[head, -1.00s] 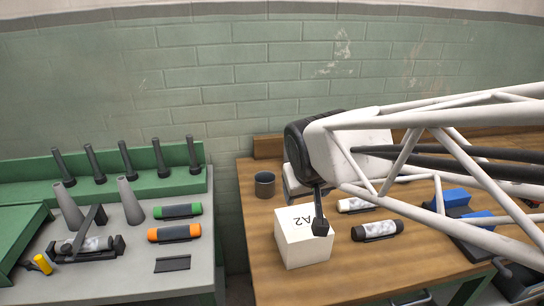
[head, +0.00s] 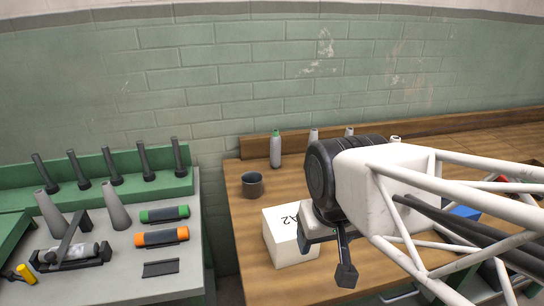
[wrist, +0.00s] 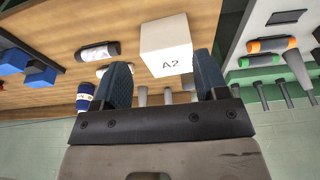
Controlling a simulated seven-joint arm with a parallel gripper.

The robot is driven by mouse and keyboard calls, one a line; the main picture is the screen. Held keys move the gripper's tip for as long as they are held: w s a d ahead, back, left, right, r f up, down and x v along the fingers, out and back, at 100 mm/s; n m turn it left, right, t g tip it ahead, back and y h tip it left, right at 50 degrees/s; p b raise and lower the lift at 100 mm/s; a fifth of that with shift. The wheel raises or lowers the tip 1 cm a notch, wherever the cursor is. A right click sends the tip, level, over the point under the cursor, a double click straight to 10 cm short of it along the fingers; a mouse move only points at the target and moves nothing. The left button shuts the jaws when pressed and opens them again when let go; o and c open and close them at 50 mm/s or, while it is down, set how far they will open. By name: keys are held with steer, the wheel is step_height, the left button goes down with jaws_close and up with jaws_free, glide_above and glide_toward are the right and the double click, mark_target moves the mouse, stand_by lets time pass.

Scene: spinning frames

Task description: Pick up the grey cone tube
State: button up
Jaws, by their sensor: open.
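Two grey cone tubes stand upright on the grey bench at left in the head view, one at the left (head: 50,213) and one to its right (head: 116,205). A grey cone (wrist: 298,68) also shows at the right edge of the wrist view. My gripper (head: 343,268) is above the wooden table, right of the white A2 box, well away from the cones. In the wrist view my gripper (wrist: 162,65) has its two dark fingers apart, with nothing held. Its second finger is largely hidden in the head view.
The white A2 box (head: 288,238) and a dark cup (head: 252,184) stand on the wooden table. Green (head: 164,214) and orange (head: 161,237) cylinders lie near the cones. Several dark spindles (head: 112,165) stand on the green ledge behind. A gap separates the benches.

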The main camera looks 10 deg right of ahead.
steer(key=w+t, duration=0.4)
steer(key=w, duration=1.3)
steer(key=m+t+h, duration=0.3)
steer(key=m+t, duration=0.1)
steer(key=t, duration=0.2)
glide_toward(313, 135)
steer(key=s+a+r, duration=0.2)
steer(key=s+a, duration=0.1)
steer(key=a, duration=0.6)
steer(key=w+d+f+h, duration=0.1)
steer(key=w+d, duration=0.1)
steer(key=w+d+f+m+h, duration=0.1)
steer(key=w+d+f+h, duration=0.1)
steer(key=w+d, duration=0.1)
steer(key=w+d+f+m+t+h, duration=0.1)
steer(key=w+d+f+h, duration=0.1)
steer(key=d, duration=0.1)
steer(key=shift+w+d+f, duration=0.1)
steer(key=shift+w, duration=0.25)
steer(key=shift+w+d+f+m+h, duration=0.2)
steer(key=shift+d+m+h, duration=0.15)
steer(key=shift+h, duration=0.15)
steer(key=shift+w, duration=0.1)
steer(key=shift+x, duration=1.2)
